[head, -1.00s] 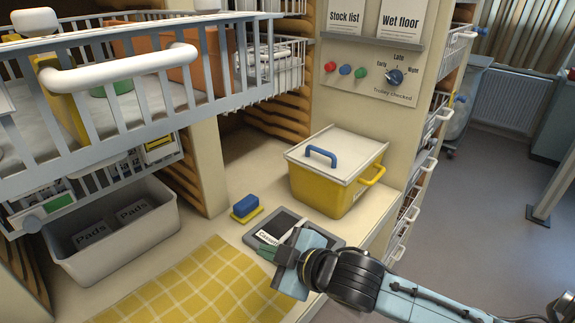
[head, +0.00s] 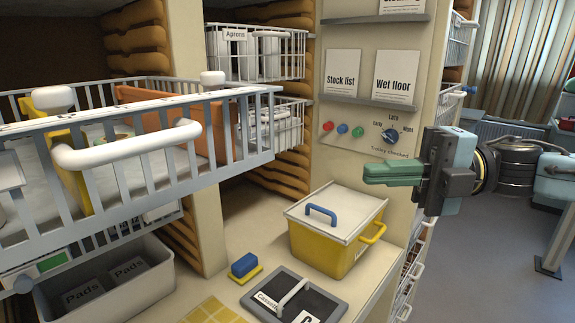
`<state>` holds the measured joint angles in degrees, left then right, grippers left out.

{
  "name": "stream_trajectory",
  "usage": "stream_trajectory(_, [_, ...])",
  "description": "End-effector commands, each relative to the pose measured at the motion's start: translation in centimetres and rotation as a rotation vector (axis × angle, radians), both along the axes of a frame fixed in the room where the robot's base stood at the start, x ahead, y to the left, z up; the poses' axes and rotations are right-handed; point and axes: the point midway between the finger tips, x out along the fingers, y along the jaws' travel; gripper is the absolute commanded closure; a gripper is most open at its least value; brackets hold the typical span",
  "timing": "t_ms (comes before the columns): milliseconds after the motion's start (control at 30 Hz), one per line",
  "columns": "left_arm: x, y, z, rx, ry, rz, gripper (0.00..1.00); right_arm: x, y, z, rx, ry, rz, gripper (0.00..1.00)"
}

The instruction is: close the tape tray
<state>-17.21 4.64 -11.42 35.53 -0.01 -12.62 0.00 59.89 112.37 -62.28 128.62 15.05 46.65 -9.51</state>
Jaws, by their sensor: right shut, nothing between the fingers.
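A white wire tray (head: 150,155) with a thick white handle is pulled out at the left, its front standing well clear of the shelf unit. It holds an orange block-like thing (head: 165,120) and a yellow upright piece (head: 70,160). No tape label shows on it, so I cannot tell for sure that it is the tape tray. My right gripper (head: 372,174) is shut and empty, with its green fingers pointing left. It is in front of the panel, to the right of the pulled-out tray and apart from it. My left gripper is out of view.
A yellow box with a white lid (head: 335,235) stands on the counter. A grey bin of pads (head: 110,290) sits below the pulled-out tray. Free air lies between tray and gripper.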

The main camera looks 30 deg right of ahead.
Motion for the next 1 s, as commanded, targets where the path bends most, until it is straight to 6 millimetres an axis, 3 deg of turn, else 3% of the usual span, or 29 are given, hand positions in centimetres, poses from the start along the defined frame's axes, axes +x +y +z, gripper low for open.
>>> stream_trajectory(167, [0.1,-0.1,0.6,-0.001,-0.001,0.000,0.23,0.1,1.1,0.4,0.002,-0.006,0.010,1.00])
stream_trajectory(633, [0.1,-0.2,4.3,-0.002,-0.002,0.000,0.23,3.7,9.0,0.7,0.002,-0.007,0.012,1.00])
stream_trajectory(1000, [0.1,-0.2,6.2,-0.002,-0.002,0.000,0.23,7.3,10.1,0.4,0.000,-0.007,0.005,1.00])
